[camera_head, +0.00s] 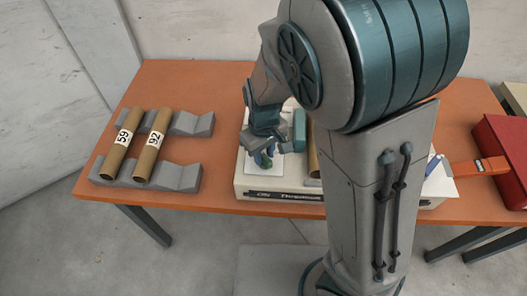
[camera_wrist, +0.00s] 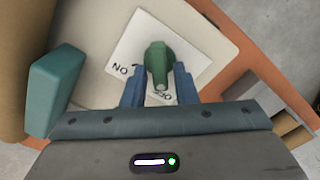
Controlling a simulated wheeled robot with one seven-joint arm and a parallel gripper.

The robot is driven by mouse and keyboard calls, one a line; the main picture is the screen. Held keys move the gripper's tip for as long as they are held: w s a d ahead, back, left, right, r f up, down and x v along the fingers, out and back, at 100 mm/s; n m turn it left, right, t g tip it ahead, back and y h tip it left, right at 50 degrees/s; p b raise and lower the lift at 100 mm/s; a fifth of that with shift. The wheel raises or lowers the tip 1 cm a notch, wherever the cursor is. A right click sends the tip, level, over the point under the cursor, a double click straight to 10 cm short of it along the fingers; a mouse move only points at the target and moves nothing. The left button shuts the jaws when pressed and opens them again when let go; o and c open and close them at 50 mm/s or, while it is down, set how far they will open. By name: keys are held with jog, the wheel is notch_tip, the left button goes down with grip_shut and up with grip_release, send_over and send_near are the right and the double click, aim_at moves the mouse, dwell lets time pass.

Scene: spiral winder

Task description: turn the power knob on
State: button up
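The power knob (camera_wrist: 158,60) is green, with a narrow pointer ridge aimed toward the bottom of the wrist view. It sits on a white label plate (camera_wrist: 205,62) with black lettering; "NO" reads left of the knob and other text is partly covered below it. My gripper (camera_wrist: 160,76) has its two blue fingers on either side of the knob, with a gap beside the ridge. Whether a fingertip touches the knob's wider part is unclear. In the head view my gripper (camera_head: 264,158) is low over the white plate (camera_head: 266,182) on the winder (camera_head: 243,181), and the knob is hardly distinguishable.
A teal block (camera_wrist: 55,90) stands close left of my gripper, beside a brown tube (camera_wrist: 22,60). Two tubes, "59" (camera_head: 115,160) and "92" (camera_head: 146,165), lie on grey racks (camera_head: 176,178) at left. A red box (camera_head: 505,150) is at right on the orange table (camera_head: 222,80).

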grip_shut()
jog(key=shift+r+m, duration=0.1)
jog(key=shift+m, duration=0.2)
jog(key=m+p, duration=0.2)
jog(key=shift+d+m, duration=0.1)
jog(key=shift+m, duration=0.2)
jog(key=m+p, duration=0.1)
jog(key=m, duration=0.2)
jog(key=shift+r+m+p, duration=0.1)
jog(key=shift+m+p, duration=0.2)
jog(key=m+p, duration=0.3)
jog(key=m, duration=0.2)
jog(key=shift+d, duration=0.15)
jog(key=shift+m+p, duration=0.9)
jog(key=shift+m, duration=1.1)
